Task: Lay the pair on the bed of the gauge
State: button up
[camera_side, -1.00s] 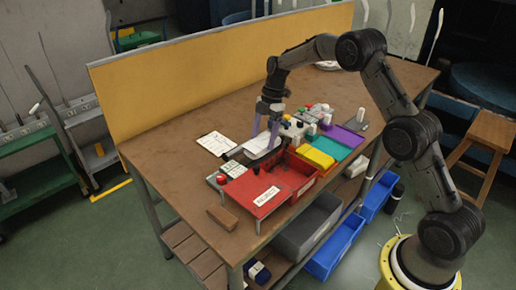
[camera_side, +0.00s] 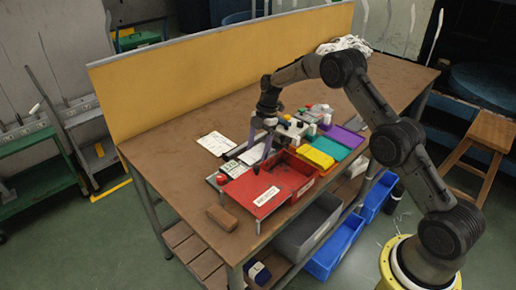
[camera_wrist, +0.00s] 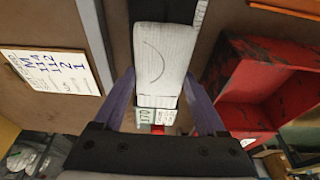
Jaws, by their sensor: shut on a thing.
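The pair (camera_wrist: 162,58) is a folded white bundle with a thin dark curved line on its top. In the wrist view it lies between the two purple fingers of my gripper (camera_wrist: 160,84), which is shut on it. The gauge bed (camera_wrist: 165,10) is a dark strip seen beyond and under the pair, with a marked scale along its right side. In the side view my gripper (camera_side: 260,148) is low over the gauge, and the pair (camera_side: 252,154) shows partly behind a finger. Whether the pair rests fully on the bed is hard to tell.
A red bin (camera_side: 290,174) stands close on the right, with yellow (camera_side: 316,157) and teal (camera_side: 332,148) trays beyond. A brown block (camera_side: 222,218) lies near the table's front edge. The table's left side is clear.

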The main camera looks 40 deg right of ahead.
jog(key=o, duration=1.3)
jog(key=shift+f, duration=0.1)
jog(key=v, duration=1.1)
jog(key=s+a+r+m+t+h, duration=0.1)
jog(key=s+a+r+m, duration=0.3)
jog(key=s+r, duration=0.5)
jog(key=s+a+r+m+t+h, duration=0.1)
jog(key=s+a+r+m, duration=0.3)
jog(key=s+r, duration=0.45)
jog(key=s+f+m+t, duration=0.1)
jog(key=s+m, duration=0.2)
jog(key=s, duration=0.4)
jog(key=s+a+f+m+t, duration=0.1)
jog(key=s+m, duration=0.2)
jog(key=s, duration=0.5)
jog(key=s+a+f+m+t+h, duration=0.1)
jog(key=s+f+m, duration=0.1)
jog(key=s+m, duration=0.2)
jog(key=shift+s+a+t, duration=0.2)
jog(key=shift+s+t, duration=0.1)
jog(key=shift+s, duration=1.5)
